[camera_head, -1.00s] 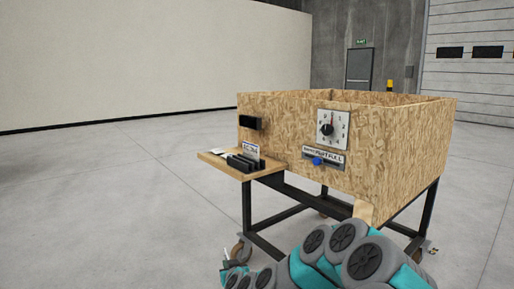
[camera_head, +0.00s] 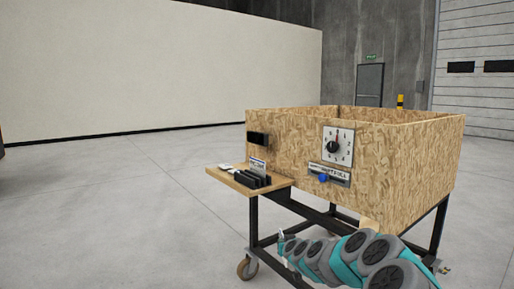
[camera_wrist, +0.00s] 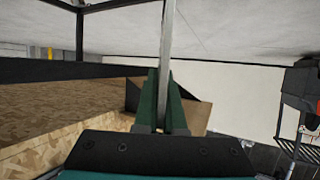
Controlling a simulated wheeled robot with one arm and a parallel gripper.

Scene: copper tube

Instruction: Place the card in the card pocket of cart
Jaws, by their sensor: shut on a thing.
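My gripper (camera_wrist: 163,105) has its two green fingers shut on a thin pale strip (camera_wrist: 170,45). The strip is seen edge-on and runs out of the top of the wrist view; I cannot tell from this edge whether it is the card. In the head view my gripper is small and unclear at the lower middle, in front of the cart. The wooden cart (camera_head: 285,140) has a small black box (camera_head: 258,139) on its front wall, perhaps the card pocket. A white card with blue marking (camera_head: 257,165) stands by the black slots on the side shelf.
The shelf (camera_head: 225,178) juts out left of the cart and bears black slotted holders (camera_head: 255,181). A dial (camera_head: 338,146) and a label plate with a blue knob (camera_head: 323,178) are on the front wall. Black legs with casters (camera_head: 246,268) stand below. Floor at left is clear.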

